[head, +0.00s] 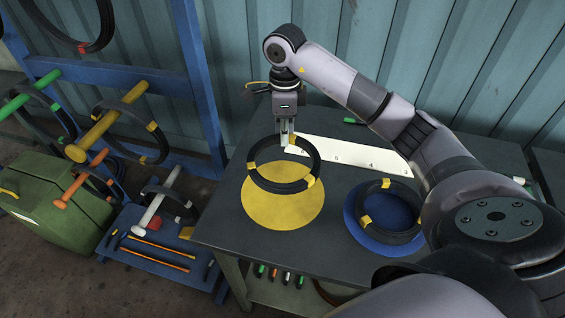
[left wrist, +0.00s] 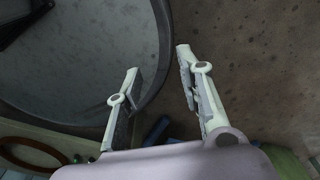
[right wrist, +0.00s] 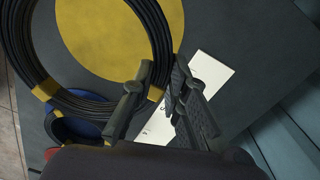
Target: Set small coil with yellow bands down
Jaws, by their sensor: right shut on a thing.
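The small coil with yellow bands (head: 284,187) is a black ring held above the yellow disc (head: 290,215) on the table. My right gripper (head: 287,141) is shut on the far side of its rim. In the right wrist view the coil (right wrist: 160,38) reaches left from the fingers (right wrist: 162,66), with the yellow disc (right wrist: 95,35) below. Whether the coil's lower edge touches the disc is hard to tell. My left gripper (left wrist: 157,62) is open and empty in the left wrist view, and is out of the head view.
Another black coil with yellow bands (head: 417,232) lies on the blue disc (head: 356,228) to the right. A white marked strip (head: 350,155) lies behind. A blue rack with pegs and coils (head: 205,90) and a green box (head: 60,205) stand left.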

